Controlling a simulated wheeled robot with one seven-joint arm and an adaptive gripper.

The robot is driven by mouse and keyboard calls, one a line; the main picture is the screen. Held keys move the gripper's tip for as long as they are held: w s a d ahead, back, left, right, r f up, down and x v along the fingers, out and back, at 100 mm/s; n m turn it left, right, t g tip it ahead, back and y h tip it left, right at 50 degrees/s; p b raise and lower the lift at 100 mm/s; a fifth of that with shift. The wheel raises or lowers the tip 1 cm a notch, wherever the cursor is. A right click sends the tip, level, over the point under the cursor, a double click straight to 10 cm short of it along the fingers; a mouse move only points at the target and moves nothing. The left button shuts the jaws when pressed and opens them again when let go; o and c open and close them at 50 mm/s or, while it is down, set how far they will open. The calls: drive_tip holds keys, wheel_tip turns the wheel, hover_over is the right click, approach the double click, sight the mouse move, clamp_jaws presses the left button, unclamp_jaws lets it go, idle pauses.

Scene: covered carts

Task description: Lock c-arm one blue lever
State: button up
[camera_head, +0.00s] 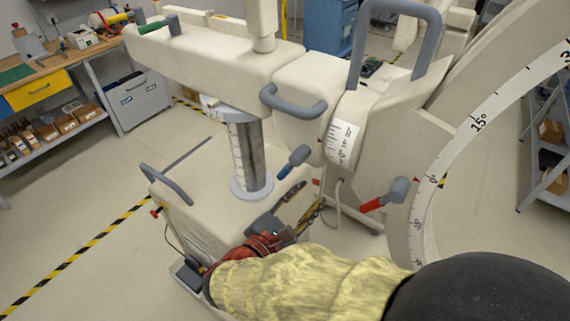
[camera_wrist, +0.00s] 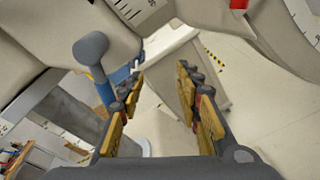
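The blue lever (camera_head: 294,161) is on the c-arm's lower side in the head view, with a grey knob and a blue shaft, tilted. The wrist view shows the blue lever (camera_wrist: 104,88) at left, its grey knob up and left, just outside the left finger and not between the fingers. My gripper (camera_head: 302,200) is open and empty, below the lever in the head view. In the wrist view my gripper (camera_wrist: 160,92) has yellow-padded fingers spread apart. Whether the left finger touches the lever I cannot tell.
A red lever (camera_head: 385,195) with a grey knob stands out at right, near the large c-arm ring (camera_head: 437,165). A steel column (camera_head: 249,155) rises from the machine base at left. A grey handle (camera_head: 293,103) is above the blue lever. A workbench (camera_head: 60,72) is far left.

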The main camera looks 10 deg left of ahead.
sight(283, 175)
drive_tip(key=s+a+r+n+t+y, duration=0.1)
drive_tip(key=a+n+t+y, duration=0.25)
drive_tip(key=a, duration=0.45)
drive_tip(key=shift+g+h, duration=0.25)
drive_tip(key=shift+g, duration=0.2)
drive_tip(key=w, duration=0.2)
drive_tip(key=w+d, duration=0.1)
drive_tip(key=w, duration=0.4)
drive_tip(key=shift+w+d, duration=0.2)
drive_tip(key=shift+d, duration=0.05)
drive_tip(key=shift+r, duration=0.1)
drive_tip(key=c, duration=0.3)
clamp_jaws()
drive_tip(key=shift+b, duration=0.3)
